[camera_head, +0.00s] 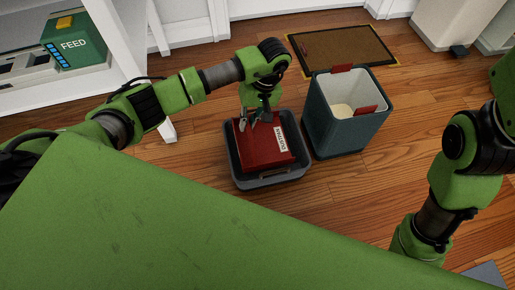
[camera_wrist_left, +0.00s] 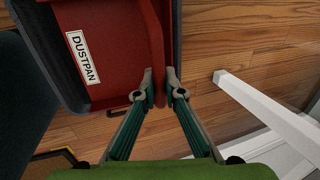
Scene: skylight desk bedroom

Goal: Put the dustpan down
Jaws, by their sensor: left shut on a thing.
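The red dustpan (camera_head: 266,151), with a white label reading DUSTPAN, is within the outline of a grey tray (camera_head: 288,180) on the wooden floor. I cannot tell whether it rests on the tray's bottom. My left gripper (camera_head: 251,124) is above the dustpan's upper left part. In the left wrist view, the gripper (camera_wrist_left: 160,89) is shut on a red wall of the dustpan (camera_wrist_left: 115,82), with one finger on each side. The tray's dark rim (camera_wrist_left: 48,62) shows beside the dustpan there. My right arm shows at the right, but its gripper is not visible.
A dark blue-grey bin (camera_head: 345,131) with red handles stands just right of the tray. A brown board with a yellow edge (camera_head: 345,48) lies behind it. A white shelf (camera_head: 120,77) at the left holds a green FEED box (camera_head: 75,43). Floor right of the bin is clear.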

